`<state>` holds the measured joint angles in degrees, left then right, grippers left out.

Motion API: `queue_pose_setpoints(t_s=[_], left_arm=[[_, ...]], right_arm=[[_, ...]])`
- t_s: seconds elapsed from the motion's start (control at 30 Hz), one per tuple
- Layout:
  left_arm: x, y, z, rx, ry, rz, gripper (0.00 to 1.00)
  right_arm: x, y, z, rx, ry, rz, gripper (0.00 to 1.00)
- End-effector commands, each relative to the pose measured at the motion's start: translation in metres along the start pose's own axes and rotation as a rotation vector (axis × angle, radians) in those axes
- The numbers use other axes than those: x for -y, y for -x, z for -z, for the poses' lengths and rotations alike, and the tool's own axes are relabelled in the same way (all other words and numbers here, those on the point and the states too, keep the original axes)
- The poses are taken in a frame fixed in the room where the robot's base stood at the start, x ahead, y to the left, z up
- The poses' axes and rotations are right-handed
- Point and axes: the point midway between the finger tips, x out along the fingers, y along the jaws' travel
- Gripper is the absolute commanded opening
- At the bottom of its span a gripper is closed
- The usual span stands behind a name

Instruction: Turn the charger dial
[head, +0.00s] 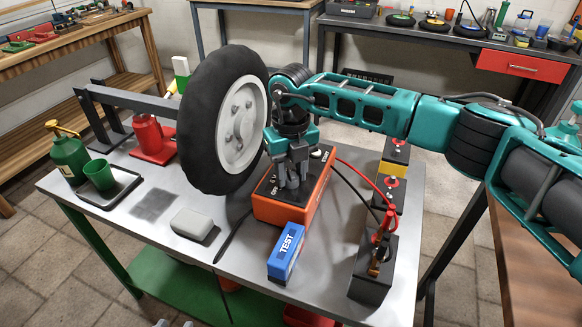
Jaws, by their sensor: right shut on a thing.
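The charger (283,210) is an orange box with a dark top panel and white lettering, standing near the middle of the metal bench. My right gripper (291,182) points down onto its top panel, with the fingers shut on the charger dial. The fingers hide the dial almost wholly, so its setting cannot be read. Red and black cables run from the charger to the right, toward a dark battery (373,262) with a clamp on it.
A large wheel (237,125) stands just left of my right gripper. A blue TEST box (286,252) lies in front of the charger. A grey block (192,224), a green cup (99,174) and a red jack (150,137) are on the left. More batteries (388,193) line the right edge.

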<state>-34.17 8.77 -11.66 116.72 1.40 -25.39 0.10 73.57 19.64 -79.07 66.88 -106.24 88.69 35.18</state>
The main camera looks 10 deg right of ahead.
Motion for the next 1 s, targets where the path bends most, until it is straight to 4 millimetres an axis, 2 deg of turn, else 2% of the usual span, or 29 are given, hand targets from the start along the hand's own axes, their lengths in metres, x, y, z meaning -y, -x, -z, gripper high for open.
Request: queue_pose_setpoints(t_s=[0.33, 0.83, 0.87, 1.0], left_arm=[[0.0032, 0.0043, -0.0050, 0.011, 0.000, 0.009, 0.43], [0.0015, 0.0033, -0.0037, 0.009, 0.008, 0.009, 0.43], [0.0014, 0.0032, -0.0031, 0.008, 0.008, 0.009, 0.43], [0.0010, 0.0031, -0.0003, 0.003, 0.008, 0.008, 0.43]], right_arm=[[0.0002, 0.0009, -0.0005, 0.002, -0.126, 0.000, 0.07], [0.0002, 0.0006, -0.0005, 0.002, -0.145, 0.000, 0.07], [0.0002, 0.0006, -0.0005, 0.002, -0.145, 0.000, 0.38], [0.0002, 0.0005, -0.0004, 0.001, -0.144, 0.000, 0.52]])
